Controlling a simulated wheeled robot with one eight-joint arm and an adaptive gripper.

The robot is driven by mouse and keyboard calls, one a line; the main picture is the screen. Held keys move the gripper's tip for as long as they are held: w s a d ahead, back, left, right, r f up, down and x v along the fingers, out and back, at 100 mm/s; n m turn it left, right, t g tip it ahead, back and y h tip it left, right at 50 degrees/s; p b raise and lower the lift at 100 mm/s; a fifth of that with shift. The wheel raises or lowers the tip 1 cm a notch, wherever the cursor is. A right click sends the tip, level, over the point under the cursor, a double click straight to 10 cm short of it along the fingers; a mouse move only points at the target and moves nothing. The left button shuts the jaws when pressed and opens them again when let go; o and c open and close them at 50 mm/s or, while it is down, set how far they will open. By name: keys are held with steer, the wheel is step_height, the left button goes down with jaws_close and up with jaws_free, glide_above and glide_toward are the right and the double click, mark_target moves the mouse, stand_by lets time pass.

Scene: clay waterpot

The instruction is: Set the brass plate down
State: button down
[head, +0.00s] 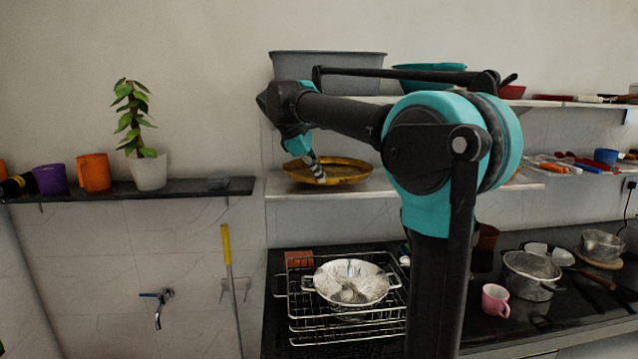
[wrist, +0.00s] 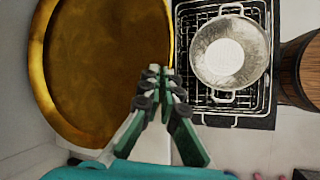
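The brass plate (head: 345,172) is a round, shallow golden dish, roughly level at the lower wall shelf (head: 395,186). I cannot tell whether it touches the shelf. In the wrist view the plate (wrist: 105,65) fills the left side, its raised rim curving along the far left. My gripper (head: 318,174) reaches down to the plate's near side in the head view. In the wrist view its fingertips (wrist: 161,72) are close together at the plate's right edge and look shut on the rim. The exact contact is partly hidden by the fingers.
Below stands a wire dish rack (head: 345,330) with a metal colander (head: 350,283), also in the wrist view (wrist: 229,52). A grey bin (head: 327,72) and teal bowl (head: 430,75) are on the upper shelf. A pink mug (head: 495,300) and pot (head: 530,277) stand right on the counter.

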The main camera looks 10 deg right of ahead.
steer(key=f, duration=0.2)
steer(key=shift+w+f, duration=0.25)
steer(key=shift+f, duration=0.1)
steer(key=c, duration=1.7)
jaws_free()
steer(key=shift+s, duration=0.1)
steer(key=v, duration=1.2)
